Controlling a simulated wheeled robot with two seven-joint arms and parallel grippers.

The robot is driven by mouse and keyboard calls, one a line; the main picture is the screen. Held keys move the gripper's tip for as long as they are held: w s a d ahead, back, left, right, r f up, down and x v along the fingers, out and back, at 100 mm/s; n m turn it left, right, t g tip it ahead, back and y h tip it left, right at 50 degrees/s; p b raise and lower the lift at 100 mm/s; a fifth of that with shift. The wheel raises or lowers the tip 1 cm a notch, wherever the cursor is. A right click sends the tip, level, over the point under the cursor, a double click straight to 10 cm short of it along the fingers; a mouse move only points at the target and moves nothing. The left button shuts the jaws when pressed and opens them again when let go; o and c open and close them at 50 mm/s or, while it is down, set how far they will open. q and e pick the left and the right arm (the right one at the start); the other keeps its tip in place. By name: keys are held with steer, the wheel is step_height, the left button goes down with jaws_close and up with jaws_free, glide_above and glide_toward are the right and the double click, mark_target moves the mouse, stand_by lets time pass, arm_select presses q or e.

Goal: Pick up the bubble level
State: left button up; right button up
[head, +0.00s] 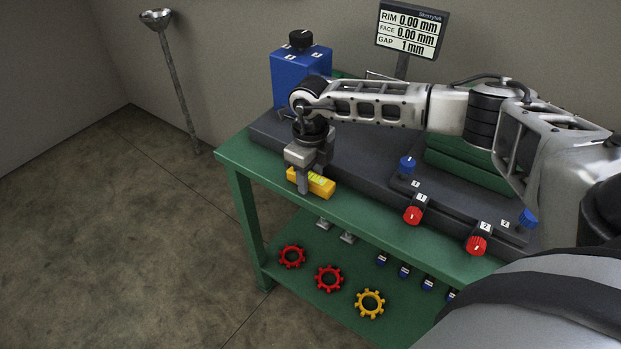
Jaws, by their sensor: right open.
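The bubble level (321,186) is a small yellow block with a bright greenish vial on top. It lies near the left front edge of the green table. My right gripper (309,185) points down right over the level's left part, and its near finger covers some of the level. The fingers stand at the level, but I cannot tell whether they touch it. The far finger is partly hidden. My left gripper is not in view.
A blue box (299,75) with a black knob stands behind. Red knobs (413,215) and blue knobs (407,165) sit on the dark plate (355,180) to the right. A display (411,31) stands at the back. Gear-shaped pieces (329,278) lie on the lower shelf.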

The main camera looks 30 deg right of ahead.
steer(key=shift+c, duration=0.3)
steer(key=c, duration=0.7)
steer(key=shift+r, duration=0.1)
